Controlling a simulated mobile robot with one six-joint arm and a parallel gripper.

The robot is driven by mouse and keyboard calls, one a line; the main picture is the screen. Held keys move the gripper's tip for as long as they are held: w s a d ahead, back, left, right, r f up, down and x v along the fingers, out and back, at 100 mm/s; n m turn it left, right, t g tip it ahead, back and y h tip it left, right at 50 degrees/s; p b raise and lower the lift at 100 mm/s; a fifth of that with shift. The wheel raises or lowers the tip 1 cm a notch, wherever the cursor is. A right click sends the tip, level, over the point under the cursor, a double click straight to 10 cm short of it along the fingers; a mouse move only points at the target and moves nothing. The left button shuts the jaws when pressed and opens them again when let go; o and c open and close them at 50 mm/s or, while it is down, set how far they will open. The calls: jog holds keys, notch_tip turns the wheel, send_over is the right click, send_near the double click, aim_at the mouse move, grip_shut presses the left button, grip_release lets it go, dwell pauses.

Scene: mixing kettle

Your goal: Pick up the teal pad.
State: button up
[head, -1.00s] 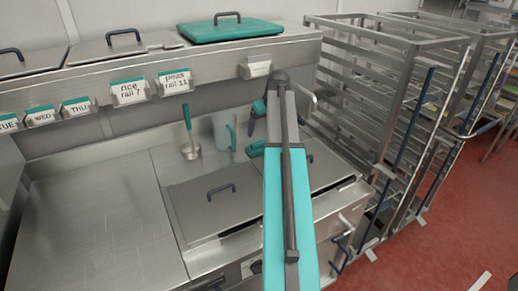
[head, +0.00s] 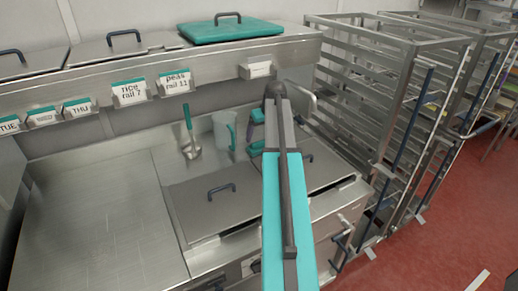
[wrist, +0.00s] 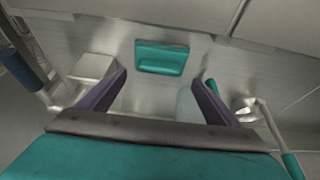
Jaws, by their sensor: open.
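The teal pad (wrist: 162,57) is a small flat block lying on the steel surface. In the wrist view it is ahead of my gripper (wrist: 167,78), between the lines of the two dark purple fingers and apart from both. The fingers are spread, with nothing between their tips. In the head view the teal pad (head: 256,149) shows just left of my arm, on the worktop by the lids; my arm may hide part of it. Only a bit of my gripper (head: 257,116) shows there, above the pad; the rest is hidden behind my arm.
A clear jug with a teal handle (head: 224,131) and a teal-handled ladle (head: 188,120) stand left of the pad. A lidded steel well (head: 200,205) is in front. A labelled rail (head: 205,72) runs behind; steel racks (head: 375,100) stand right. The left worktop is clear.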

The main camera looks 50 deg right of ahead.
aim_at(260, 142)
jog(key=shift+p+x, duration=0.9)
jog(key=shift+x, duration=1.45)
jog(key=shift+s, duration=0.1)
jog(key=c, duration=1.4)
